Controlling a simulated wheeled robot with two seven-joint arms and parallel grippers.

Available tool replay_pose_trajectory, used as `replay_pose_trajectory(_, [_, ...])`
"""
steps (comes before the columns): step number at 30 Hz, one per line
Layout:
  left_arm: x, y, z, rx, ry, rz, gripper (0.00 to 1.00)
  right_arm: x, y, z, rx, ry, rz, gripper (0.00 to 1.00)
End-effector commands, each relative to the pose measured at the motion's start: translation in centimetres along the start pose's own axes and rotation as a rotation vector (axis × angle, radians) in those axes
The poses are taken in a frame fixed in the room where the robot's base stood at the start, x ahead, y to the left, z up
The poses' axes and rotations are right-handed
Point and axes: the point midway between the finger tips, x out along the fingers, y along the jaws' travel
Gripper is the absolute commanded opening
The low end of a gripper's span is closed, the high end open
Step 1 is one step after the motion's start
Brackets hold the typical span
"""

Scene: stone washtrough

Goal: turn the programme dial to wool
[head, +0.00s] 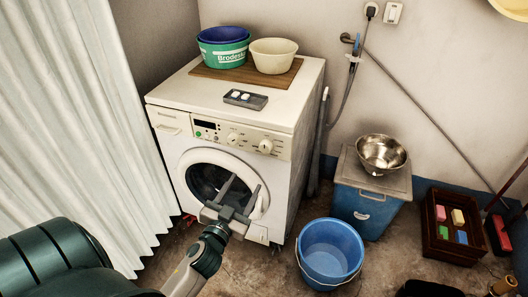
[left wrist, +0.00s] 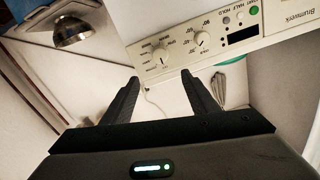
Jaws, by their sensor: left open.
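The white washing machine (head: 170,148) stands against the wall, with a control panel along its top front. The programme dial (head: 266,146), a cream knob, is at the panel's right; in the left wrist view it (left wrist: 161,54) has small word labels around it, too small to read surely. Its pointer setting cannot be told. A second knob (head: 233,137) with numbers sits beside it, also in the left wrist view (left wrist: 202,38). My left gripper (head: 242,188) is open and empty in front of the round door, below the dial. My right gripper is not in view.
Basins (head: 273,57) and a soap dish (head: 245,99) stand on the machine top. A white curtain (head: 75,120) hangs at left.

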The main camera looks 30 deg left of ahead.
Motion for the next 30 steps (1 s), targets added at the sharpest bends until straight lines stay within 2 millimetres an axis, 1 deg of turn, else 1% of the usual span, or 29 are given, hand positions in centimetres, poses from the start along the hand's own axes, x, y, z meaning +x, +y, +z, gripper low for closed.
replay_pose_trajectory(5, [1.8, 0.0, -0.2, 0.000, 0.002, 0.001, 0.54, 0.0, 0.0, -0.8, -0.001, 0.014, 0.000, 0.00])
replay_pose_trajectory(8, [3.3, 0.0, -0.2, 0.001, 0.002, 0.001, 0.54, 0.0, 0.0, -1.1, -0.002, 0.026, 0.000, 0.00])
replay_pose_trajectory(14, [6.8, 0.0, -0.2, 0.001, 0.002, 0.000, 0.54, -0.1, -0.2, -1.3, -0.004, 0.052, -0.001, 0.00])
replay_pose_trajectory(24, [12.9, 0.0, -0.2, 0.001, 0.002, 0.000, 0.54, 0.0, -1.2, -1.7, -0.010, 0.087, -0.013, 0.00])
replay_pose_trajectory(30, [15.5, 0.0, -0.1, 0.001, 0.001, 0.000, 0.54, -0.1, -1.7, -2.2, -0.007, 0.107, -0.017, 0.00])
